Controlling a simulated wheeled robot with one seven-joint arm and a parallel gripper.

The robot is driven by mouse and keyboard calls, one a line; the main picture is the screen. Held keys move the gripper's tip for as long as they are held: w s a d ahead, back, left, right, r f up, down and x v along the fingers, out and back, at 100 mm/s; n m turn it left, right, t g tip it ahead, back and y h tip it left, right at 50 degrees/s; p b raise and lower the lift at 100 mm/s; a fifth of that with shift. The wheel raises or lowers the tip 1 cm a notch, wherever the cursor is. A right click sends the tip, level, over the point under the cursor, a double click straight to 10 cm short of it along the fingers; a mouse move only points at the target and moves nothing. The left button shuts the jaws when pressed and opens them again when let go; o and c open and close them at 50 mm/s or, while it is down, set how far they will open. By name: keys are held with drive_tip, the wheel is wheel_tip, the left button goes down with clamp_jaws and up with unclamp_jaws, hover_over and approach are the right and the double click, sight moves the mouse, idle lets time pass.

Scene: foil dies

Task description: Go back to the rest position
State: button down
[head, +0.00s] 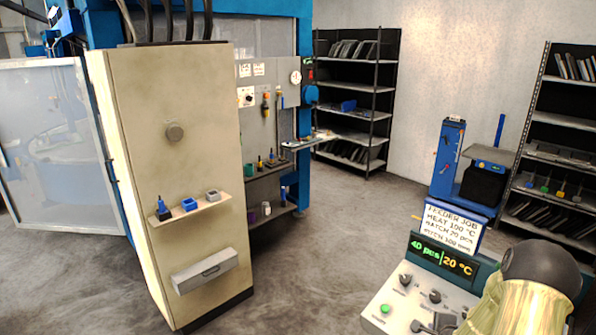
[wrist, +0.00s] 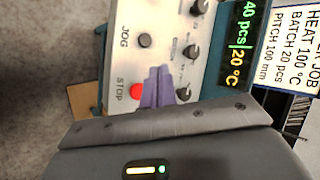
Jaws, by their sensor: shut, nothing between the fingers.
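In the wrist view my gripper (wrist: 157,92) shows as purple-grey fingers, shut and empty, over the control panel (wrist: 118,62). They appear in front of the panel's knobs, close to the red STOP button (wrist: 137,92); I cannot tell whether they touch the panel. In the head view my arm covers the lower right corner and part of the same panel (head: 373,315). The gripper's fingertips cannot be made out clearly there. The panel display (head: 443,256) reads 40 pcs and 20 °C.
A feeder job sign (head: 451,226) stands behind the panel, with a blue machine (head: 446,160) beyond. A beige cabinet (head: 180,100) with a small ledge (head: 190,208) stands left. Dark shelves (head: 357,85) line the back. The floor (head: 320,240) between cabinet and panel is clear.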

drive_tip(key=s+a+r+n+g+y, duration=0.1)
drive_tip(key=s+a+r+n+g, duration=0.15)
drive_tip(key=a+r+n, duration=0.45)
drive_tip(key=s+a+r+n+g, duration=0.2)
drive_tip(key=s+a+r+n, duration=0.25)
drive_tip(key=a, duration=0.45)
drive_tip(key=s+a+r+n+g+y+b, duration=0.1)
drive_tip(key=s+a+r+n, duration=0.3)
drive_tip(key=s+a+n, duration=0.5)
drive_tip(key=s+a+g, duration=0.1)
drive_tip(key=s, duration=0.3)
drive_tip(key=shift+r+n, duration=0.25)
drive_tip(key=shift+n, duration=0.1)
drive_tip(key=shift+a+g, duration=0.1)
drive_tip(key=shift+g, duration=0.15)
